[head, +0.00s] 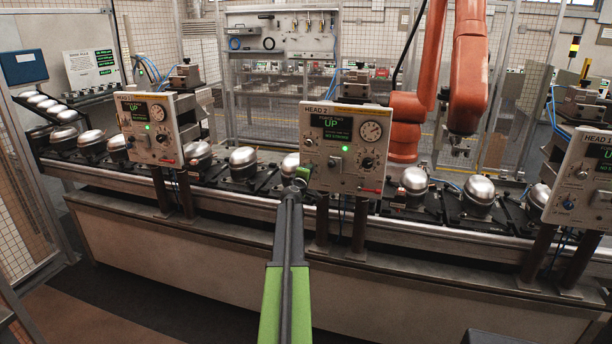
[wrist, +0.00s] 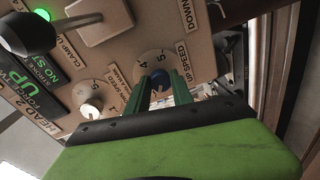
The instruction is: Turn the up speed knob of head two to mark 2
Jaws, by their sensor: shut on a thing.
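The head two panel (head: 347,150) stands in the middle of the head view, its screen reading UP. In the wrist view the up speed knob (wrist: 160,80) is blue, on a round pale dial (wrist: 152,60) with figures such as 5 and 4 in sight. My gripper (wrist: 162,88) has its green fingers on either side of this knob and is shut on it. The fingers hide part of the dial, and I cannot read the mark that the knob points to. In the head view my gripper (head: 303,173) is at the panel's lower left corner and hides the knob.
In the wrist view a cream knob (wrist: 91,108) on its own dial sits left of my fingers. A black-ended lever (wrist: 27,35) and a lit green lamp (wrist: 42,14) are farther left. Conveyor with silver compressors (head: 243,160) runs behind the panel; an orange robot arm (head: 468,80) stands behind.

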